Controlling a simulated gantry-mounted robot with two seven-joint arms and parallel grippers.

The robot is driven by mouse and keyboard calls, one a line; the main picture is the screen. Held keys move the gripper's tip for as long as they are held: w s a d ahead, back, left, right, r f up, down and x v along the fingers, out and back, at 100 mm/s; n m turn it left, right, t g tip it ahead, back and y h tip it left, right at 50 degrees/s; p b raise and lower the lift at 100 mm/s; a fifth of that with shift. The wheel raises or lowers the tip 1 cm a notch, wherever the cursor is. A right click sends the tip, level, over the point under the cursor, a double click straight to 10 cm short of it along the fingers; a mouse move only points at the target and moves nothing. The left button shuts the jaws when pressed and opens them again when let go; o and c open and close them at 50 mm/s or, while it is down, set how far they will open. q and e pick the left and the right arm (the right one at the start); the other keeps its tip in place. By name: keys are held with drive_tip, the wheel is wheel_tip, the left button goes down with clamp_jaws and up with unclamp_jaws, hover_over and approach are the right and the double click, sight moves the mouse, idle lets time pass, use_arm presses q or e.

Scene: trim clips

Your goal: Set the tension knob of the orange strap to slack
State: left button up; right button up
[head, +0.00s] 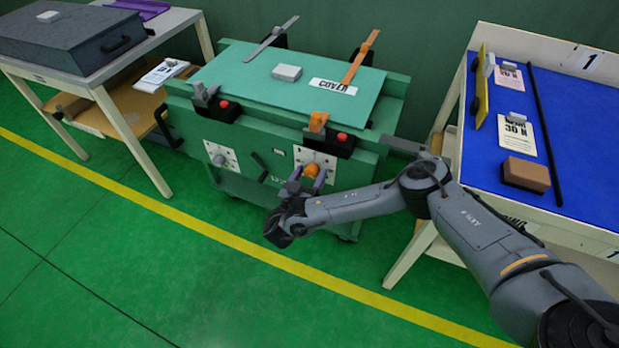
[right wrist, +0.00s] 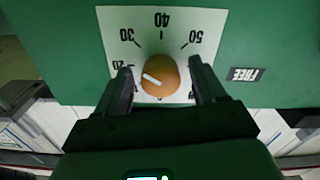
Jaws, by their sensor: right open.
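The orange tension knob (head: 312,170) sits on a white dial plate (head: 328,157) on the green unit's front, below the orange clip (head: 318,122). The orange strap (head: 360,60) lies at the right of the cover. In the right wrist view the knob (right wrist: 166,74) carries a white pointer line aimed left and slightly up, towards the 20 mark. The plate (right wrist: 190,19) shows 20, 30, 40 and 50. My right gripper (right wrist: 161,80) is open, with one finger on each side of the knob; contact cannot be told. It also shows in the head view (head: 302,184). My left gripper is out of view.
A grey knob (head: 218,159) with its own dial and a grey strap (head: 270,40) are at the unit's left. Red buttons (head: 342,137) sit near the clips. A blue-topped table (head: 560,130) stands right, a table with a grey case (head: 75,35) left. The front floor is clear.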

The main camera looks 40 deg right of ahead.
drive_tip(key=c, duration=1.1)
drive_tip(key=shift+o, duration=0.2)
